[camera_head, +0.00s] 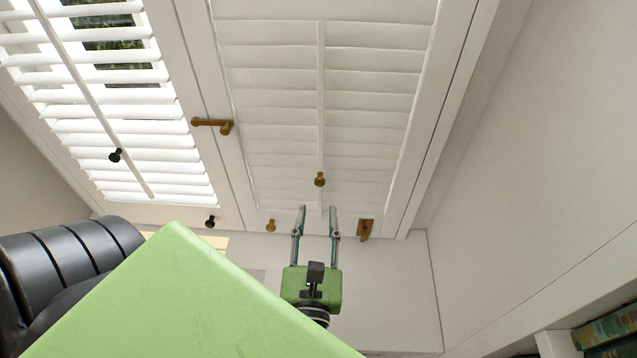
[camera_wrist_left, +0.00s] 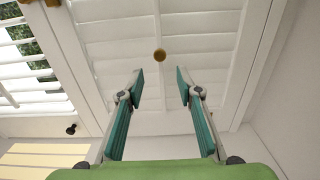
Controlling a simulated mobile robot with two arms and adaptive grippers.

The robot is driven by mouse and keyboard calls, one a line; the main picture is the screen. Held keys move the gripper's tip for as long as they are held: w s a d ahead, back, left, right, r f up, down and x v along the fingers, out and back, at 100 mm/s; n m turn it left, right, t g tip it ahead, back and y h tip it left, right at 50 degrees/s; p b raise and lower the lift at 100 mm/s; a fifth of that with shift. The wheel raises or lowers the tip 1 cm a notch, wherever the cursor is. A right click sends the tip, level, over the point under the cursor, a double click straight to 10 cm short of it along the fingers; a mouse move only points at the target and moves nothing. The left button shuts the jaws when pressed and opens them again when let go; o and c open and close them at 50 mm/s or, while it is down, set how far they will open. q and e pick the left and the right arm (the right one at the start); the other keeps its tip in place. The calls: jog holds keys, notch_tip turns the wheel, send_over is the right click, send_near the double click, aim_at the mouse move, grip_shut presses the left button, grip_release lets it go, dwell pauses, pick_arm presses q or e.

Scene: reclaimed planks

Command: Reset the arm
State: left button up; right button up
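My left gripper (camera_head: 316,214) is raised in front of the shuttered wall, its two teal-padded fingers pointing up. The fingers stand apart with nothing between them. In the left wrist view the gripper (camera_wrist_left: 160,82) is also open and empty, and a round brass knob (camera_wrist_left: 160,55) shows beyond the gap between the fingertips. In the head view this brass knob (camera_head: 320,179) is just above the fingertips. I cannot tell how far the fingers are from it. A large green part of my own arm fills the bottom left of the head view. My right gripper is not in view.
White louvred shutters (camera_head: 370,110) fill the background, with a brass handle (camera_head: 213,123), a brass latch (camera_head: 365,229) and small black knobs (camera_head: 115,155) on them. A plain white wall (camera_head: 540,150) is at the right. Books (camera_head: 606,328) stand on a shelf at the lower right.

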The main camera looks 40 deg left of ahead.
pick_arm(q)
jog(key=shift+v, duration=1.1)
